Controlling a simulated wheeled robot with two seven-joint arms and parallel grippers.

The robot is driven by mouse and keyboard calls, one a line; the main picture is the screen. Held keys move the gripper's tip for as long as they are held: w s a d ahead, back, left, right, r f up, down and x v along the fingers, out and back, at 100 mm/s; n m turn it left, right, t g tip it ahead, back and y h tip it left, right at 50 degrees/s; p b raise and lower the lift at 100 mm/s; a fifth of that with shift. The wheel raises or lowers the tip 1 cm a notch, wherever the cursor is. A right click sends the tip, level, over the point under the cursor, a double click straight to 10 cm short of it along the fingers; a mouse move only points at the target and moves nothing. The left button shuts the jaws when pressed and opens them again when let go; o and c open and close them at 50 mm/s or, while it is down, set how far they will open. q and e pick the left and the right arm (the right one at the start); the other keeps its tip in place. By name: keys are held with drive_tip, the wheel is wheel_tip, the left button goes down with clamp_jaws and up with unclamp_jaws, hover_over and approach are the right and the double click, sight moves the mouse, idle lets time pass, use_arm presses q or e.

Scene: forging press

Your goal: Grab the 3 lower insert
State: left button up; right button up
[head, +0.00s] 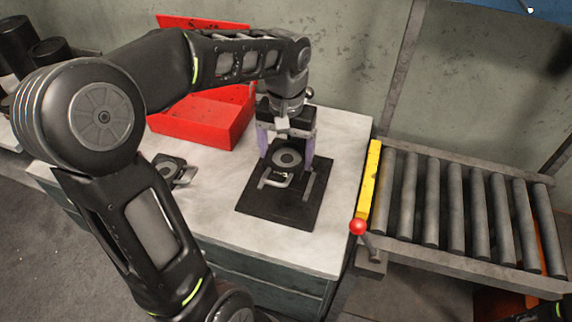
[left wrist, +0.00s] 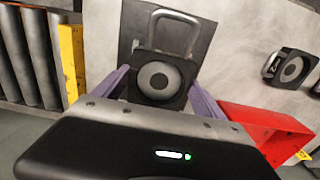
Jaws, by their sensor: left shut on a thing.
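A dark square insert (head: 287,158) with a round grey disc on top and a metal loop handle is between the purple fingers of my left gripper (head: 286,148). The gripper is shut on it, over a black plate (head: 252,203) on the table. I cannot tell whether the insert touches the plate. The held insert also shows in the left wrist view (left wrist: 158,80), its handle pointing away from the gripper. A second, similar insert (head: 170,164) with a handle lies on the table to the left, and shows at the right of the left wrist view (left wrist: 292,67). My right gripper is not in view.
A red open bin (head: 205,118) stands on the pale table (head: 222,180) behind and left of the plate. A yellow bar (head: 370,180) and a roller conveyor (head: 455,210) are at the right. A red-knobbed lever (head: 358,227) stands near the table's right edge.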

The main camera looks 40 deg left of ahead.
use_arm(q)
drive_tip(key=shift+r, duration=1.3)
